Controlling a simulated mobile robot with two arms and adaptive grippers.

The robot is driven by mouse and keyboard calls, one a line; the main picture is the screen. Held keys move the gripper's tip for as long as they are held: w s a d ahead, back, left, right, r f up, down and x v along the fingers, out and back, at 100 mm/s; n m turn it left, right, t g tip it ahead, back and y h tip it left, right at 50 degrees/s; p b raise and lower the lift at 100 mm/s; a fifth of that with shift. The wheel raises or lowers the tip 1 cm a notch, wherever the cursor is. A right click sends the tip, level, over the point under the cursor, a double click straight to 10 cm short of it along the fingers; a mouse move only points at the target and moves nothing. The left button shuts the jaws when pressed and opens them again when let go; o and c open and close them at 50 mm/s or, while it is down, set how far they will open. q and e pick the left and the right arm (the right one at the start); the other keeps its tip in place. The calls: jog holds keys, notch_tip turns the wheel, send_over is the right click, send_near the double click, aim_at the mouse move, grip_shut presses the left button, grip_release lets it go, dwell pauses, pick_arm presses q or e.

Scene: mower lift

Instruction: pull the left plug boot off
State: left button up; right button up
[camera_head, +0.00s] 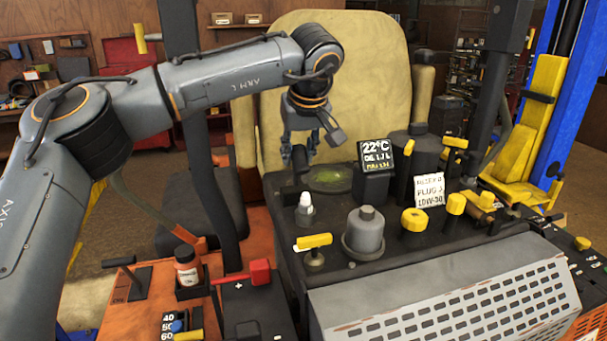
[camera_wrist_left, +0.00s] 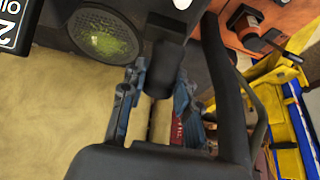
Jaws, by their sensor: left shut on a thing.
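My left gripper (camera_head: 302,138) hangs over the back left of the engine deck, in front of the tan seat. Its fingers are shut on a dark plug boot (camera_head: 300,160), which hangs below them. In the left wrist view the black boot (camera_wrist_left: 167,50) sits between the blue-grey fingers of the gripper (camera_wrist_left: 158,82). A bare white spark plug (camera_head: 306,202) stands upright on the deck, below the boot and apart from it. My right gripper is not in view.
A round green-tinted screen (camera_head: 331,179) lies near the boot. A 22°C display (camera_head: 375,160) stands to its right. A grey domed cylinder (camera_head: 364,233) and a yellow T-handle (camera_head: 314,241) are in front. The dark mower post (camera_head: 208,140) rises on the left.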

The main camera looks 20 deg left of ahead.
pick_arm(q)
jog(key=shift+w+a, duration=0.8)
jog(key=shift+w, duration=0.35)
jog(key=shift+w+a+f, duration=0.15)
jog(key=shift+w+a, duration=0.2)
jog(key=shift+w, duration=0.25)
jog(key=shift+w+a+f, duration=0.15)
jog(key=shift+w+a, duration=0.2)
jog(key=shift+w, duration=0.2)
jog(key=o, duration=0.8)
notch_tip(320, 180, up, 7)
jog(key=shift+r, duration=0.35)
